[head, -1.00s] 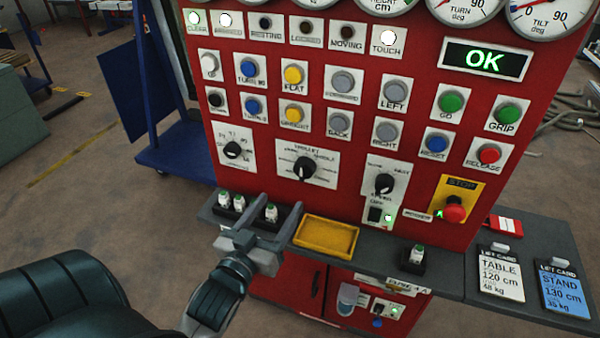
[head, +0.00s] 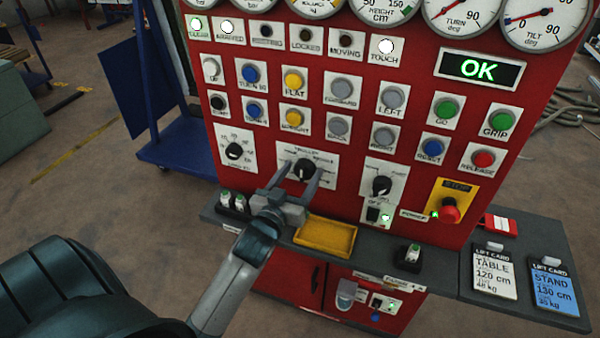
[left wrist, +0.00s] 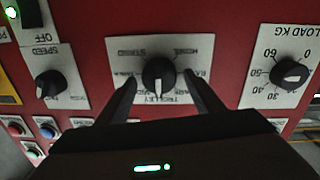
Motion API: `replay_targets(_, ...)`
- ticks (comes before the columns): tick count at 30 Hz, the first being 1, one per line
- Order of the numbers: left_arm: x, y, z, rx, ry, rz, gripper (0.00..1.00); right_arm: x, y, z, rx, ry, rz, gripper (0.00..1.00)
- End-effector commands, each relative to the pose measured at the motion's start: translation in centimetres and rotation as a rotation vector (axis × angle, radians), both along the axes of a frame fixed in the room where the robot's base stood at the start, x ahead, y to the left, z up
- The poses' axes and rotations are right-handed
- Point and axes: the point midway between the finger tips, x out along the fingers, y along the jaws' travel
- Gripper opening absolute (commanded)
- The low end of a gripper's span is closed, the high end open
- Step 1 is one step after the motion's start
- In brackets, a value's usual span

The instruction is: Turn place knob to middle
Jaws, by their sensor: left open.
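The place knob is a round black knob (head: 303,169) on a white plate, the middle of the three selector knobs on the red panel. It also shows in the left wrist view (left wrist: 159,75), where the panel appears upside down and the knob's white pointer line points down toward the plate's lower lettering. My left gripper (head: 301,176) is open, with one finger on each side of this knob. In the left wrist view the fingertips (left wrist: 164,86) flank the knob with gaps visible; contact cannot be told. My right gripper is not in view.
Other black knobs sit left (head: 234,151) and right (head: 381,187). A grey shelf (head: 377,241) below carries a yellow tray (head: 325,236) and small white-and-green pieces. A red stop button (head: 449,211) is at right. Buttons lie above the knob.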

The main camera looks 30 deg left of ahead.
Motion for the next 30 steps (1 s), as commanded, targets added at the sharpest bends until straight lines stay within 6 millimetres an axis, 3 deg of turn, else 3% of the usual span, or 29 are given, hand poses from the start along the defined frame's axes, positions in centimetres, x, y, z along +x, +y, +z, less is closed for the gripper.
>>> replay_targets(6,0.0,0.0,0.0,0.0,0.0,0.0,0.61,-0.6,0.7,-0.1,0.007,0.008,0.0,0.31)
replay_targets(12,0.0,0.0,0.0,0.0,0.0,0.0,0.2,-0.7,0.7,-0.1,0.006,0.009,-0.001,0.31)
replay_targets(30,0.0,-0.1,0.2,0.134,0.033,0.0,0.2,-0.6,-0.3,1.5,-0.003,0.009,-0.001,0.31)
